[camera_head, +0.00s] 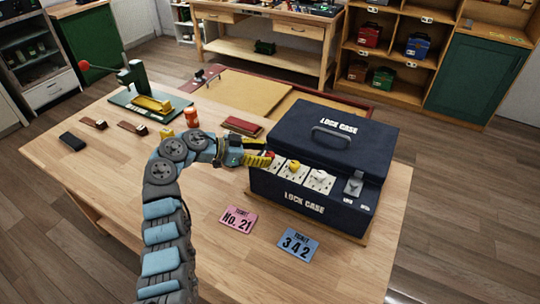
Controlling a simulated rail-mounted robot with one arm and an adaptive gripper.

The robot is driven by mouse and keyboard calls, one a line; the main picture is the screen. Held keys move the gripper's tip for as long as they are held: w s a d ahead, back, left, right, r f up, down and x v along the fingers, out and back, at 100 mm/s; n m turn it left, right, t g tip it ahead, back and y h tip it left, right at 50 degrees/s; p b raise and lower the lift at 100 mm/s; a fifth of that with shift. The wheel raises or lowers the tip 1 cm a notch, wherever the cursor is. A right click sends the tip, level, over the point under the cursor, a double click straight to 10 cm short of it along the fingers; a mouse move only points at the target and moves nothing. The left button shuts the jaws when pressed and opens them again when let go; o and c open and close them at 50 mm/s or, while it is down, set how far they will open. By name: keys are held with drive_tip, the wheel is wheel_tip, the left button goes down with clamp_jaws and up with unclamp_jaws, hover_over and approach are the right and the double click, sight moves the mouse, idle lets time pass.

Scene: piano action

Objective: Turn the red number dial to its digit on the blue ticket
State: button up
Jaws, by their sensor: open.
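A dark blue lock case (300,184) with a closed lid and handle stands on the right of the table. Its sloped front holds white dial plates. The red number dial (271,154) is at the left end and mostly hidden by my gripper. A yellow dial (293,167) and a white dial (319,175) sit to its right. My gripper (268,158), with yellow fingers, is open at the red dial; I cannot tell whether it touches it. The blue ticket (298,244) reads 342 and lies flat in front of the case. The red dial's digits are not readable.
A pink ticket (238,219) reading No. 21 lies left of the blue one. A dark red block (242,126), an orange jar (191,117) and a green press (140,98) stand further back. The table front (345,277) is clear.

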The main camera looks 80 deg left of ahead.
drive_tip(key=shift+x, duration=1.2)
clamp_jaws()
